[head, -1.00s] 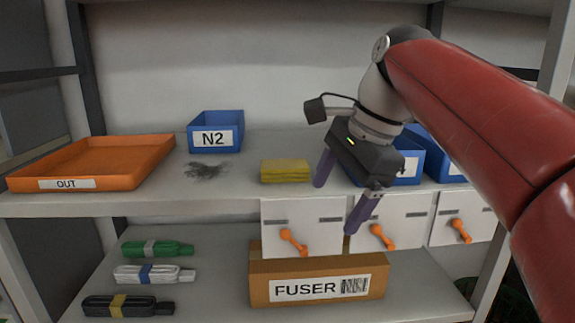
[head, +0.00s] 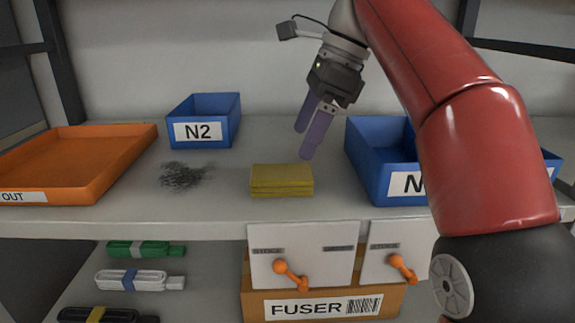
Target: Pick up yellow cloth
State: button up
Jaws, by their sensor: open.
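The yellow cloth (head: 281,181) lies folded in a flat stack on the upper shelf, near its front edge. My gripper (head: 304,144) is above the shelf, just behind and to the right of the cloth in the picture. Its two purple fingers point down and are parted a little, with nothing between them. The fingers do not appear to touch the cloth.
A dark powder smudge (head: 184,175) lies left of the cloth. The orange OUT tray (head: 93,187) is at the left, the blue N2 bin (head: 203,131) behind. Another blue bin (head: 378,180) stands right of the cloth. White panels with orange handles hang below the shelf edge.

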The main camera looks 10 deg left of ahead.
aim_at(285, 172)
jog(key=shift+w+a+f, duration=0.1)
jog(key=shift+a+f, duration=0.05)
jog(key=shift+f, duration=0.1)
jog(key=x, duration=0.6)
jog(key=shift+s+a+f, duration=0.15)
jog(key=shift+s+a, duration=0.15)
jog(key=shift+s, duration=0.1)
jog(key=shift+a+f, duration=0.1)
jog(key=shift+f, duration=0.15)
jog(key=shift+f, duration=0.25)
